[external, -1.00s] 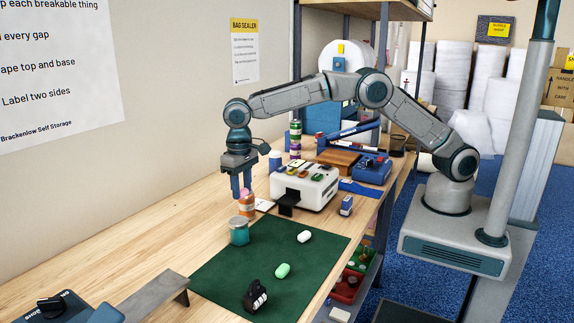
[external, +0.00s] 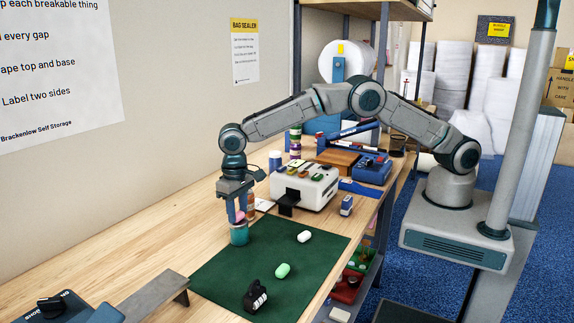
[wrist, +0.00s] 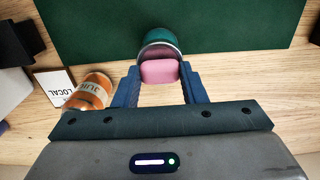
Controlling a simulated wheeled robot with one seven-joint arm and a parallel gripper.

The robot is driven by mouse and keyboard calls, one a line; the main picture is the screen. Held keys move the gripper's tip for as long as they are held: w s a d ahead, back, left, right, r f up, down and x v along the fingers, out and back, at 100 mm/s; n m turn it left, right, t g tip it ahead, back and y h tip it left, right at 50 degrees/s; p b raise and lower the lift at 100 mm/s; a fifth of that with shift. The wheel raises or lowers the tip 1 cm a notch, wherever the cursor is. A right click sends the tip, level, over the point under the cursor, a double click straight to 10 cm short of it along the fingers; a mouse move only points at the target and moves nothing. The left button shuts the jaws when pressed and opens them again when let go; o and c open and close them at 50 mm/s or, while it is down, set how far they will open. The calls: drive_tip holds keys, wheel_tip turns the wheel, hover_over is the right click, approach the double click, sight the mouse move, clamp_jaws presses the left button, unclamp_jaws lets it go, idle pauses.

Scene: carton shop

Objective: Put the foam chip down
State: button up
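My gripper (external: 236,217) points down at the teal jar (external: 239,235), by the mat's far left corner. It is shut on a pink foam chip (external: 240,215), which shows between the fingertips in the wrist view (wrist: 159,71). The chip is at or just above the jar's top; I cannot tell whether they touch. A white foam chip (external: 304,236) and a green foam chip (external: 283,271) lie on the dark green mat (external: 235,275).
An orange bottle (wrist: 93,90) stands close beside my gripper, with a small white card (wrist: 55,83) near it. A white machine (external: 305,187) is to the right. A black object (external: 256,296) sits on the mat's near part. Much of the mat is clear.

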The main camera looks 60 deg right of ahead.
sight(238, 213)
drive_tip(key=o, duration=0.4)
wheel_tip(238, 213, up, 12)
drive_tip(key=shift+r+b, duration=0.2)
drive_tip(key=shift+b, duration=0.45)
